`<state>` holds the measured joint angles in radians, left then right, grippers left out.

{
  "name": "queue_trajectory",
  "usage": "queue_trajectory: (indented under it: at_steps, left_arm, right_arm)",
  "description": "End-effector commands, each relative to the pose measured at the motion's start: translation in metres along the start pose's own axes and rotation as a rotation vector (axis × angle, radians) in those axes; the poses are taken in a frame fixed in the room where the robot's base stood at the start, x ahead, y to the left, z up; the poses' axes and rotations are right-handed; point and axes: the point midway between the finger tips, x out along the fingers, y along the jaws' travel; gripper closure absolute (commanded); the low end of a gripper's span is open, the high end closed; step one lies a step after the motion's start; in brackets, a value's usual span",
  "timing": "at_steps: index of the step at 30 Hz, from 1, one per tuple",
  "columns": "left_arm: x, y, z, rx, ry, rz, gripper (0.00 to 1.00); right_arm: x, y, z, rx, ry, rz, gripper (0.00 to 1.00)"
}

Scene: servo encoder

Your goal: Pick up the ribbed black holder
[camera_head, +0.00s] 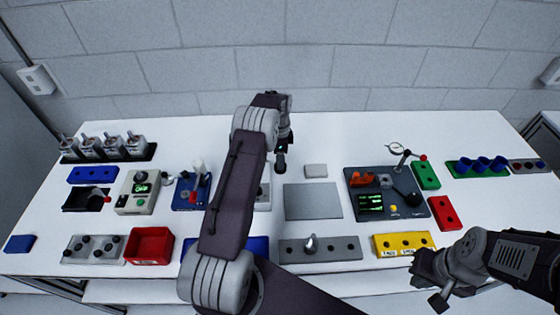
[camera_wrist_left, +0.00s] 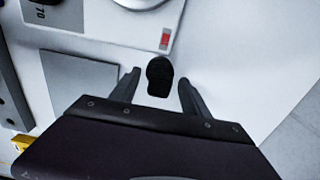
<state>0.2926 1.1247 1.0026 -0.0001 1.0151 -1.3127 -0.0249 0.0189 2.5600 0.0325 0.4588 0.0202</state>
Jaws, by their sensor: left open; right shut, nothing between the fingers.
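The ribbed black holder (camera_wrist_left: 159,77) shows in the left wrist view as a small dark piece with a rounded end, against the white table. My left gripper (camera_wrist_left: 160,82) is open, with one finger on each side of the holder and visible gaps to it. In the head view my left gripper (camera_head: 284,138) points down over the back middle of the table. A small dark shape under it may be the holder or a finger; I cannot tell. My right gripper (camera_head: 438,287) is shut and empty at the front right.
A small grey block (camera_head: 316,171) and a flat grey plate (camera_head: 313,201) lie right of my left arm. A dark instrument panel (camera_head: 387,193) stands further right. My left arm hides part of the table's middle. The back strip near the wall is clear.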

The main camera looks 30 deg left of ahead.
Motion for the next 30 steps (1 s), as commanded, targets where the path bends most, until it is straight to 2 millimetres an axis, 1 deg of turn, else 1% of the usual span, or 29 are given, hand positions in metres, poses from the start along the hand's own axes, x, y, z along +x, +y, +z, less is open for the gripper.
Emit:
queue_trajectory:
  at_steps: [5,6,8,9,11,12,19,23,26,29,30]
  left_arm:
    - [0.001,0.000,0.000,0.000,0.000,-0.001,0.46]
    - [0.001,0.000,0.000,0.000,0.000,-0.001,0.51]
    - [0.001,0.000,0.000,0.001,0.000,-0.001,0.68]
    - [0.001,0.000,0.000,0.000,0.000,-0.001,0.79]
    - [0.001,0.000,0.000,0.000,0.000,-0.001,0.96]
    - [0.001,0.000,0.000,0.000,0.000,-0.001,1.00]
    - [0.001,0.000,0.000,0.001,0.000,-0.001,1.00]
    - [-0.005,-0.001,0.000,0.001,0.001,-0.003,1.00]
    - [-0.017,-0.001,-0.001,0.001,0.001,-0.005,1.00]
    - [-0.036,-0.002,-0.001,0.001,0.002,-0.007,1.00]
    - [-0.042,0.002,-0.004,0.003,0.002,-0.006,1.00]
  right_arm:
    - [0.000,0.000,0.000,0.000,0.000,0.000,1.00]
    - [0.000,0.000,0.000,0.000,0.000,0.000,1.00]
    - [0.000,0.000,0.000,0.000,0.000,0.000,1.00]
    - [0.000,0.000,0.000,0.000,0.000,0.000,1.00]
    - [0.000,0.000,0.000,0.000,0.000,0.000,1.00]
    - [0.000,0.000,0.000,0.000,0.000,0.000,1.00]
    - [0.001,0.000,0.000,0.000,0.000,0.000,1.00]
    - [0.003,0.000,0.000,0.000,0.000,0.000,1.00]
    - [0.008,0.000,0.001,0.000,0.000,0.000,1.00]
    - [0.013,0.000,0.001,0.000,0.000,0.000,1.00]
    - [0.016,0.000,0.002,0.000,0.000,0.000,1.00]
